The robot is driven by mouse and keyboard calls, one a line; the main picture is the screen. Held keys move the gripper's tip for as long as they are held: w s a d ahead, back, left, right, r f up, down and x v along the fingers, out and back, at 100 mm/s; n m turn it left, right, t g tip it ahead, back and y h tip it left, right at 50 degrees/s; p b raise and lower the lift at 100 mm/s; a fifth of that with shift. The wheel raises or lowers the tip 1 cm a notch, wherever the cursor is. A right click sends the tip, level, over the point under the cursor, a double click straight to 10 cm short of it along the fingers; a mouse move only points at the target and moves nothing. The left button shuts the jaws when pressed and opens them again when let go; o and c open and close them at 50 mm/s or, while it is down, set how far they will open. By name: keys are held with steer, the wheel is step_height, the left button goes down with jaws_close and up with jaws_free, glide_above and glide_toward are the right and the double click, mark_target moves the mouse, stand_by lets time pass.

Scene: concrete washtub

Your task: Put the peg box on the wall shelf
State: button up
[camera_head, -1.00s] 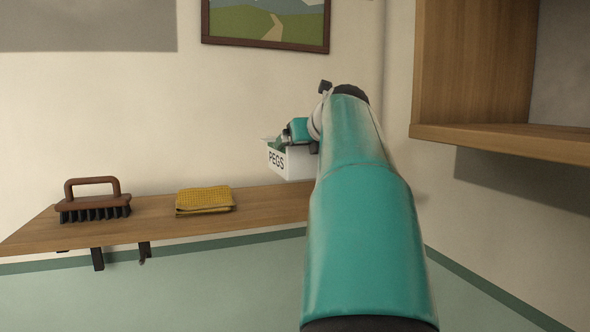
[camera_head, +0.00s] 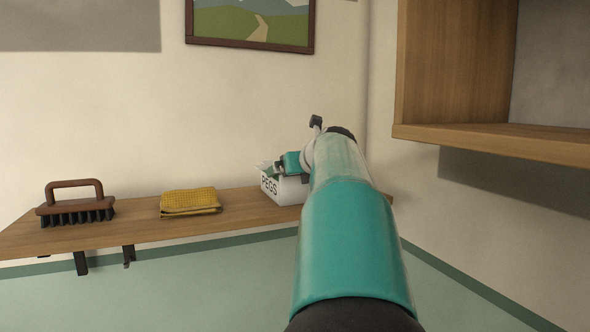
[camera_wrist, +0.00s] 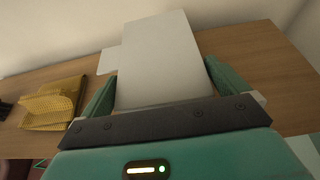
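The peg box (camera_head: 284,190), white with "PEGS" on its front, is at the right part of the wooden wall shelf (camera_head: 130,233). Its base appears to be on or just above the board; I cannot tell if it bears its weight. My gripper (camera_head: 291,163) is at the box, partly hidden by my arm. In the wrist view the white box (camera_wrist: 163,55) fills the space between the two teal fingers of my gripper (camera_wrist: 160,72), which appear to touch its sides. The box's right part is hidden in the head view.
A folded yellow cloth (camera_head: 190,202) and a brown brush (camera_head: 76,206) lie on the shelf left of the box. A wooden cabinet (camera_head: 490,142) juts out at the upper right. A framed picture (camera_head: 250,24) hangs above. Bare board lies between cloth and box.

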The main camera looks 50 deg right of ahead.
steer(key=shift+r, duration=0.15)
steer(key=shift+s+a+r, duration=0.1)
steer(key=shift+s+r, duration=0.05)
steer(key=shift+s, duration=0.05)
steer(key=v, duration=0.7)
